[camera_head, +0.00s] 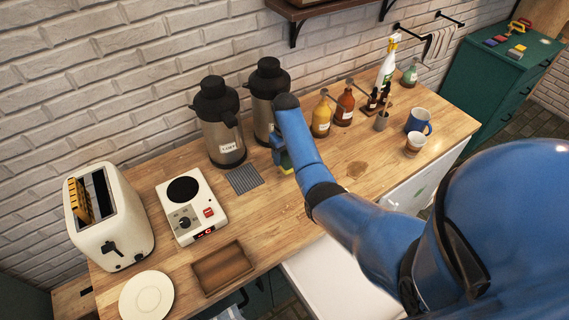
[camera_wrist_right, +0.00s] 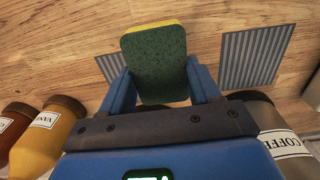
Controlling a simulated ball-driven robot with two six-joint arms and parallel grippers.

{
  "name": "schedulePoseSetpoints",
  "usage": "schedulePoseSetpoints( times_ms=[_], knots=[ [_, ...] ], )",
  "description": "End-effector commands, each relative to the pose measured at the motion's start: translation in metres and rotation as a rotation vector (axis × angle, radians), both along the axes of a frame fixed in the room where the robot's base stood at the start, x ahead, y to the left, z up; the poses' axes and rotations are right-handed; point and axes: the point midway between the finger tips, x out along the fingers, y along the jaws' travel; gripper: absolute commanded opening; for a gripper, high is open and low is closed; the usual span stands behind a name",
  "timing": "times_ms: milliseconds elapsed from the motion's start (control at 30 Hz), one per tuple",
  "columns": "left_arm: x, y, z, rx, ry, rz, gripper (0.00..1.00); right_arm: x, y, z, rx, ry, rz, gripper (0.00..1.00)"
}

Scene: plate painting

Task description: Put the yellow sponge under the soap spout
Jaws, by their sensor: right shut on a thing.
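The sponge (camera_wrist_right: 155,65) has a dark green scouring face and a yellow edge. My right gripper (camera_wrist_right: 158,88) is shut on it, with one blue finger on each side, over the wooden counter. In the head view the sponge (camera_head: 286,161) shows only as a small green and yellow patch beside my right gripper (camera_head: 281,150). Two steel pump flasks stand behind: one labelled like coffee (camera_head: 221,125), the other (camera_head: 265,95) partly hidden by my arm. I cannot tell which spout is for soap. My left gripper is not in view.
A ribbed grey mat (camera_head: 244,179) lies before the coffee flask; a second mat (camera_wrist_right: 111,67) is partly behind the sponge. Yellow (camera_head: 321,117) and red-brown (camera_head: 344,107) bottles stand right of the flasks. A hot plate (camera_head: 191,205) and toaster (camera_head: 109,220) stand left.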

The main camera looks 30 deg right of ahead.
Motion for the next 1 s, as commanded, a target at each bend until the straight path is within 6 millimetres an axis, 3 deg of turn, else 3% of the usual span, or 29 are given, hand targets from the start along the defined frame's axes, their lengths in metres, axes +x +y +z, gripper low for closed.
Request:
schedulePoseSetpoints(
  times_ms=[33,233,733,767,900,1000],
  knots=[
    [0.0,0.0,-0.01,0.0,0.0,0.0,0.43,-0.001,-0.001,-0.011,0.0,0.001,-0.001,0.34],
    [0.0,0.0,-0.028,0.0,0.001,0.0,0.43,-0.004,-0.004,-0.033,0.0,0.0,-0.002,0.34],
    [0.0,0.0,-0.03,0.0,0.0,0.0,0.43,-0.004,-0.004,-0.037,0.0,0.001,-0.001,0.34],
    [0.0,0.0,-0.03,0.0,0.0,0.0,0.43,-0.004,-0.004,-0.036,0.0,0.001,-0.001,0.66],
    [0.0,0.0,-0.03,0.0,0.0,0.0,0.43,-0.004,-0.004,-0.036,0.0,0.001,-0.001,0.87],
    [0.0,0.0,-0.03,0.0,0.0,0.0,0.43,-0.004,-0.004,-0.036,0.0,0.0,-0.001,0.87]
  ],
)
